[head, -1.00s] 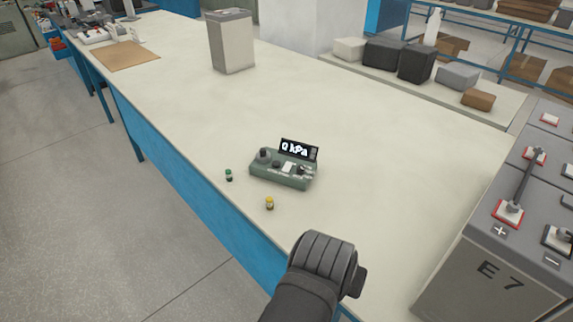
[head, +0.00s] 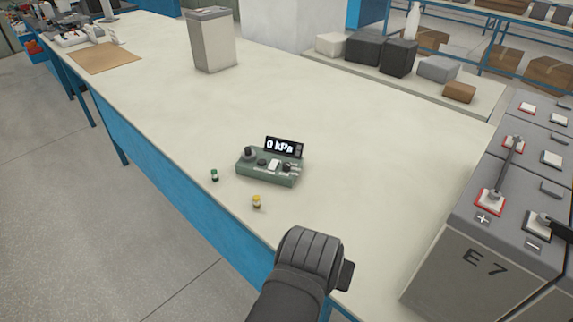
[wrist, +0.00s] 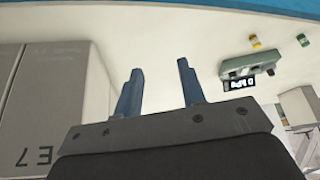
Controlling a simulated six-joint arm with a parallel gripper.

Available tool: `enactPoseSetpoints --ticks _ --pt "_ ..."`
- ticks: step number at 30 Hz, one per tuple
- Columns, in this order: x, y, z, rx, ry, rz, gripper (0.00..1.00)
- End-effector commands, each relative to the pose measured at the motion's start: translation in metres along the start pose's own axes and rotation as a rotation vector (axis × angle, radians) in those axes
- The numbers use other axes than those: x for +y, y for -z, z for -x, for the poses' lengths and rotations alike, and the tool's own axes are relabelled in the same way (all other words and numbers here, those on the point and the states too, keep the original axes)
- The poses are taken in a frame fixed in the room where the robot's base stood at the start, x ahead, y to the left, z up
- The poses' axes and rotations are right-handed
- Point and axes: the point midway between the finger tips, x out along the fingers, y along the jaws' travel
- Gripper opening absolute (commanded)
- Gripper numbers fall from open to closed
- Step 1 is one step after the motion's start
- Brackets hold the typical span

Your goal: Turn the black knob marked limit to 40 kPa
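A green control box (head: 268,172) sits on the bench, with a raised black display (head: 284,147) that reads 0 kPa. It has a dark knob at its left end (head: 249,153), another low dark one beside it (head: 262,162), and a dark one right of a white switch (head: 287,167). The labels are too small to read, so I cannot tell which knob is marked limit. The box also shows in the wrist view (wrist: 250,64). My gripper (wrist: 157,80) is open and empty, with its two blue fingers apart and well away from the box.
A green-capped vial (head: 214,175) and a yellow-capped vial (head: 256,202) stand near the box, by the bench's front edge. Grey battery blocks marked E7 (head: 455,275) stand at the right. A tall grey bin (head: 212,45) stands farther back. The bench around the box is mostly clear.

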Motion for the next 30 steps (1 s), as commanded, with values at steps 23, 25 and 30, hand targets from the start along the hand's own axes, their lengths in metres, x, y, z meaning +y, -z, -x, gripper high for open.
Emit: enactPoseSetpoints --ticks 23,25,30 --pt "0.025 0.337 0.089 0.282 -0.063 -0.223 0.37" --pt "0.006 0.346 0.07 0.247 -0.048 -0.215 0.37" --pt "-0.051 0.356 0.015 0.15 -0.02 -0.192 0.37"
